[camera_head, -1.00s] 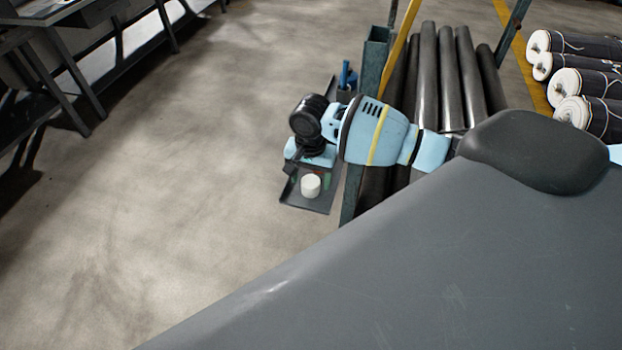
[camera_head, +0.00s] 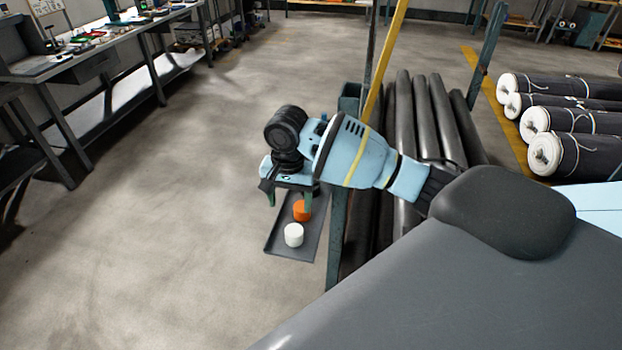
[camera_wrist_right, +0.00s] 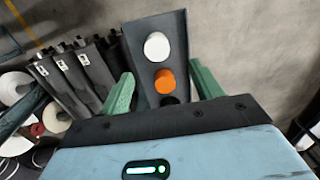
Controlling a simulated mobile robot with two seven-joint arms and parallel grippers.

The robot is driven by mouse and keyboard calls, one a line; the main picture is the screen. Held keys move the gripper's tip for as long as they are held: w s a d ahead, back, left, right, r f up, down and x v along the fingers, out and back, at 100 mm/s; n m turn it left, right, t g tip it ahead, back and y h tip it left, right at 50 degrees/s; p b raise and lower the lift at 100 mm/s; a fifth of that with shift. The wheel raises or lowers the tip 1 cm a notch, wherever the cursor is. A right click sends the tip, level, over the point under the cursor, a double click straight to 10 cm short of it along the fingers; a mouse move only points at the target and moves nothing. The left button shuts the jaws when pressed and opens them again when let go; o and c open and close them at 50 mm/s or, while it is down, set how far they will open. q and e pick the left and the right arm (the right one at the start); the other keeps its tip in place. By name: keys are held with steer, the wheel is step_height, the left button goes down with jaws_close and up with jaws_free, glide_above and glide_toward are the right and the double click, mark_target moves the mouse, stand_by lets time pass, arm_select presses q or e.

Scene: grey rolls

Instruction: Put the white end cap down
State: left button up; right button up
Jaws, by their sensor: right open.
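The white end cap (camera_head: 293,235) stands on a narrow dark tray (camera_head: 312,241), near its front end. An orange cap (camera_head: 301,210) stands just behind it. My right gripper (camera_head: 289,201) is above the tray behind the white cap, its fingers apart and nothing held. In the right wrist view the white cap (camera_wrist_right: 157,46) lies beyond the orange cap (camera_wrist_right: 165,81), both between the lines of the green fingers (camera_wrist_right: 162,88). A black round thing (camera_wrist_right: 168,100) is partly hidden by the gripper body. My left gripper is not in view.
A rack post (camera_head: 337,235) stands close to the right of the tray. Long dark rolls (camera_head: 425,120) lie behind my right arm. Wrapped rolls with white ends (camera_head: 575,150) lie farther right. Workbenches (camera_head: 100,65) line the left. The floor left of the tray is clear.

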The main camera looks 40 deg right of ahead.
steer(key=s+a+f+n+t+y, duration=0.25)
steer(key=s+a+f, duration=0.3)
steer(key=f, duration=0.45)
steer(key=s+a+f+n+t+y, duration=0.2)
steer(key=s+a+f+n, duration=0.2)
steer(key=a+f, duration=0.4)
steer(key=s+d+f+n+t+h, duration=0.1)
steer(key=s+d+f+n+t, duration=0.1)
steer(key=s, duration=0.7)
steer(key=s+d+f+n+t+h, duration=0.2)
steer(key=s+d+f+n, duration=0.1)
steer(key=s, duration=0.6)
steer(key=shift+d+t, duration=0.15)
steer(key=shift+t, duration=0.2)
